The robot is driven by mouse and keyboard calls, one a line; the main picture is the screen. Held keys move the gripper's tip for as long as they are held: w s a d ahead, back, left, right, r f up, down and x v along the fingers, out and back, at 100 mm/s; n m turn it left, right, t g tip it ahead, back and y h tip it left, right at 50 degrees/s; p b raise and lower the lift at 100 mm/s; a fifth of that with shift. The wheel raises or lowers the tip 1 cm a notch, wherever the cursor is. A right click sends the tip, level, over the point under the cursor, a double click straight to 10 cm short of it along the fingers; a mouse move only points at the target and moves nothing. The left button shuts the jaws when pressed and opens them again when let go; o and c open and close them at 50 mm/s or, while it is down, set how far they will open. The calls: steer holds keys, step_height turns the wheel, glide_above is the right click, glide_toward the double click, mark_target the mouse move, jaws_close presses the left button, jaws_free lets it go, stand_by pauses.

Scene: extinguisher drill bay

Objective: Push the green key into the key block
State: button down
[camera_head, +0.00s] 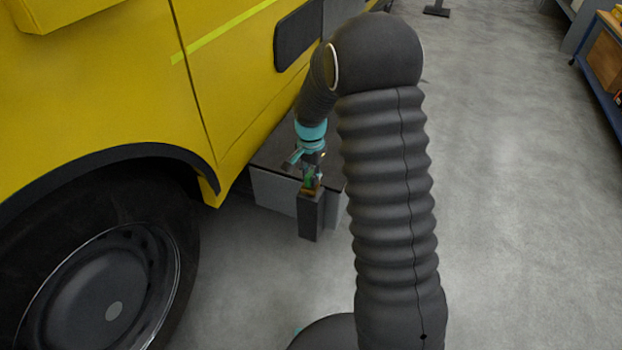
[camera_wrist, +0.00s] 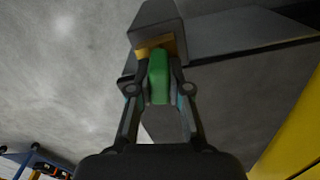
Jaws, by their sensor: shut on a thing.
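My gripper (camera_wrist: 159,88) is shut on the green key (camera_wrist: 159,72), which sits between its two fingers in the wrist view. The far end of the key meets the yellow-brown top part (camera_wrist: 157,45) of a dark grey block, which looks like the key block (camera_wrist: 155,14). I cannot tell how far the key reaches into it. In the head view the key (camera_head: 309,181) shows as a small green patch just above the upright dark key block (camera_head: 311,217). The gripper fingers partly hide the key there.
A yellow vehicle (camera_head: 110,80) with a large black wheel (camera_head: 110,270) fills the left side. A grey box or step (camera_head: 276,190) stands right behind the block. A blue-framed cart (camera_head: 600,90) is at the far right. The concrete floor (camera_head: 510,200) on the right is clear.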

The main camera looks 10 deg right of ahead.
mark_target(311, 173)
steer(key=shift+r+p, duration=0.85)
steer(key=shift+r, duration=0.6)
steer(key=shift+r+p, duration=1.35)
steer(key=shift+r, duration=0.65)
steer(key=shift+f, duration=0.1)
